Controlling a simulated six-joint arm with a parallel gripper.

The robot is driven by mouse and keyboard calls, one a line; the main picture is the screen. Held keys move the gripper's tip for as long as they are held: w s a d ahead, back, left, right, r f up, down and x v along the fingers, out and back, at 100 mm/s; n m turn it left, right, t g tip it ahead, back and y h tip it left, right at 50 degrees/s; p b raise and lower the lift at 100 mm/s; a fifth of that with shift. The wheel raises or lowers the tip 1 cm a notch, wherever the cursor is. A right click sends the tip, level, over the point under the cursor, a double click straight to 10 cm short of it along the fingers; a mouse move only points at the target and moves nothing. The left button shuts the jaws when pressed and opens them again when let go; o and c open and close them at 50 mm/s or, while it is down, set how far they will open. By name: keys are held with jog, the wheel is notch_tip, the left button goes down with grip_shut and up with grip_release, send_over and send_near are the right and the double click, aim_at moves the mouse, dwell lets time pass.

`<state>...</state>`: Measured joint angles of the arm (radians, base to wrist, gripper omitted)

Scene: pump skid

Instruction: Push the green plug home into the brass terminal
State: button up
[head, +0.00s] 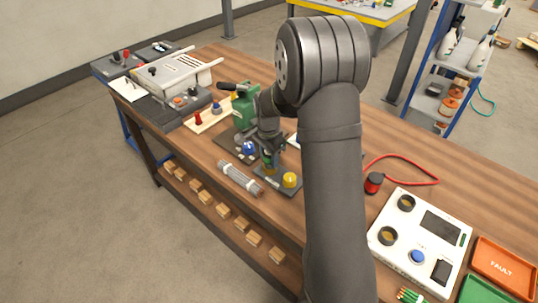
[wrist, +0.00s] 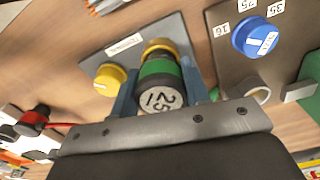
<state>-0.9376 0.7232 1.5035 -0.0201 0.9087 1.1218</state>
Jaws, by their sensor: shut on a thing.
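In the wrist view my gripper (wrist: 160,77) is shut on the green plug (wrist: 157,70), with one blue-grey finger on each side. The plug has a green band, dark body and pale grey end marked 25. The brass terminal (wrist: 158,46) shows as a golden ring just beyond the plug, on a grey plate (wrist: 178,30). The plug appears lined up with it and at its mouth; its depth inside cannot be told. In the head view my gripper (head: 269,158) points down over the plate, and the plug is mostly hidden by it.
A yellow knob (wrist: 108,79) stands on the same plate, close to one finger. A blue knob (wrist: 255,37) with number labels is on a neighbouring panel. A bundle of grey rods (head: 240,178) lies near the bench's front edge. A white instrument (head: 420,238) sits at right.

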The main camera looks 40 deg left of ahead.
jog(key=shift+f, duration=0.25)
jog(key=o, duration=1.2)
jog(key=shift+r, duration=0.1)
notch_tip(320, 180, up, 17)
jog(key=shift+s+r, duration=0.1)
jog(key=shift+s, duration=0.05)
notch_tip(320, 180, down, 17)
jog(key=shift+f, duration=0.15)
dwell(0.4)
